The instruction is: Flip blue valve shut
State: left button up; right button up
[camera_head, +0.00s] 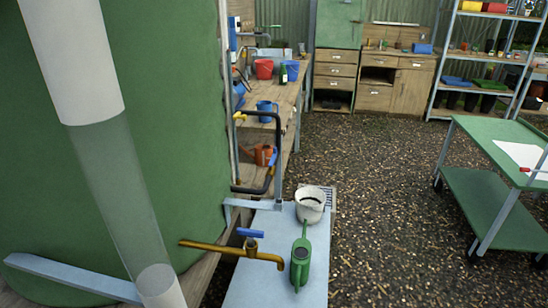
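A blue lever valve (250,233) sits on top of a brass tap (262,256) that comes out to the right from the large green tank (165,150). The lever lies roughly along the tap's pipe, pointing left and right in the picture. No water stream shows at the spout. A second, smaller blue handle (272,157) shows farther back by the black hose pipe (268,185). A yellow handle (239,116) is at the top end of that pipe. Neither of my grippers is in view.
A green watering can (301,262) and a white bucket (310,204) stand on the pale platform (258,287) by the tap. A white pipe with a clear section (110,165) crosses the left foreground. A green trolley (480,205) stands right; the gravel between is clear.

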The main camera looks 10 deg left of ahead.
aim_at(274, 155)
jog(key=z, duration=0.65)
jog(key=i+l+z, duration=0.15)
jog(key=l, duration=0.25)
jog(key=i+l, duration=0.3)
jog(key=l, duration=0.15)
jog(key=i+l+z, duration=0.1)
jog(key=i+l, duration=0.15)
jog(key=l, duration=0.2)
jog(key=i+l, duration=0.3)
jog(key=i+u, duration=0.25)
jog(key=i, duration=0.2)
jog(key=i+l+u, duration=0.3)
jog(key=i, duration=0.15)
jog(key=i+l+u, duration=0.1)
jog(key=i+u, duration=0.15)
jog(key=i, duration=0.25)
jog(key=i+j+u, duration=0.1)
jog(key=i+u, duration=0.35)
jog(key=i, duration=0.15)
jog(key=i+l+u, duration=0.1)
jog(key=i+u, duration=0.35)
jog(key=i, duration=0.15)
jog(key=i+l+u, duration=0.35)
jog(key=i+u, duration=0.15)
jog(key=i, duration=0.1)
